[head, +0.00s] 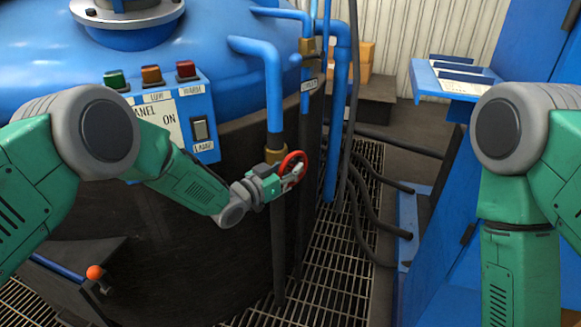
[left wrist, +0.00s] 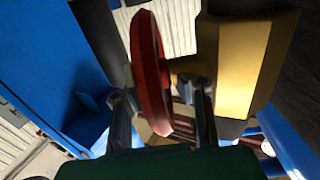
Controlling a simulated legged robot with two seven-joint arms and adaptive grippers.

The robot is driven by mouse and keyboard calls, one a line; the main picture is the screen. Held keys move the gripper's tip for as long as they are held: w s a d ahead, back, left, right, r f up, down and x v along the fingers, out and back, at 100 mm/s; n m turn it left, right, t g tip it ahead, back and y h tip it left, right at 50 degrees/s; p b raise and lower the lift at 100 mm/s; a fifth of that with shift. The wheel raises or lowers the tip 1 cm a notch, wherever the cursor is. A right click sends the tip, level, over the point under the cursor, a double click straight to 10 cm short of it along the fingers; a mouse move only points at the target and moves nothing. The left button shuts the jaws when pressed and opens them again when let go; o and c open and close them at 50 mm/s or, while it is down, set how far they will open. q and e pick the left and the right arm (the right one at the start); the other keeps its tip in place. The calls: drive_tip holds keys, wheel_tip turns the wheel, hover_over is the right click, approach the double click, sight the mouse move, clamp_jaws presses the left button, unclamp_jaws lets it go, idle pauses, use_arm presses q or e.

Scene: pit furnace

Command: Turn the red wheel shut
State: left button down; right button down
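The red wheel (head: 300,160) is a small handwheel on a brass valve fitting (head: 274,152) of a blue pipe beside the furnace. My left gripper (head: 287,180) is at the lower side of the wheel. In the left wrist view the red wheel (left wrist: 150,70) stands edge-on between the two fingers of my left gripper (left wrist: 162,105), which are apart. A gap shows between the rim and the right finger; the left finger is close to the rim, contact unclear. The brass fitting (left wrist: 248,65) is right of the wheel. My right gripper is out of view.
The blue furnace tank (head: 60,60) fills the left, with a switch panel (head: 165,112). Dark hoses (head: 365,220) and a vertical blue pipe (head: 338,120) stand right of the wheel. Floor grating (head: 325,265) lies below; a blue cabinet is at right.

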use_arm(q)
drive_tip(key=shift+w+d+r, duration=0.15)
drive_tip(key=shift+d, duration=0.3)
drive_tip(key=shift+w+a, duration=0.15)
drive_tip(key=shift+a, duration=0.2)
drive_tip(key=shift+d+g+y+p, duration=0.2)
drive_tip(key=shift+g+y+p, duration=0.3)
drive_tip(key=shift+p, duration=0.25)
drive_tip(key=shift+r+p, duration=0.15)
drive_tip(key=shift+p, duration=0.2)
drive_tip(key=g+y+p, duration=0.2)
drive_tip(key=p, duration=0.1)
drive_tip(key=shift+w, duration=0.1)
drive_tip(key=shift+w+f+g+y+p, duration=0.1)
drive_tip(key=shift+f+g+y+p, duration=0.1)
drive_tip(key=shift+g+y+p, duration=1.2)
use_arm(e)
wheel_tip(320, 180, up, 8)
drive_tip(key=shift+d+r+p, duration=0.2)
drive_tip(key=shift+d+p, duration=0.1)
drive_tip(key=shift+p, duration=0.1)
use_arm(q)
drive_tip(key=shift+w+t+h, duration=0.1)
drive_tip(key=shift+t+h, duration=0.3)
drive_tip(key=c, duration=1.6)
unclamp_jaws()
drive_tip(key=shift+o, duration=0.3)
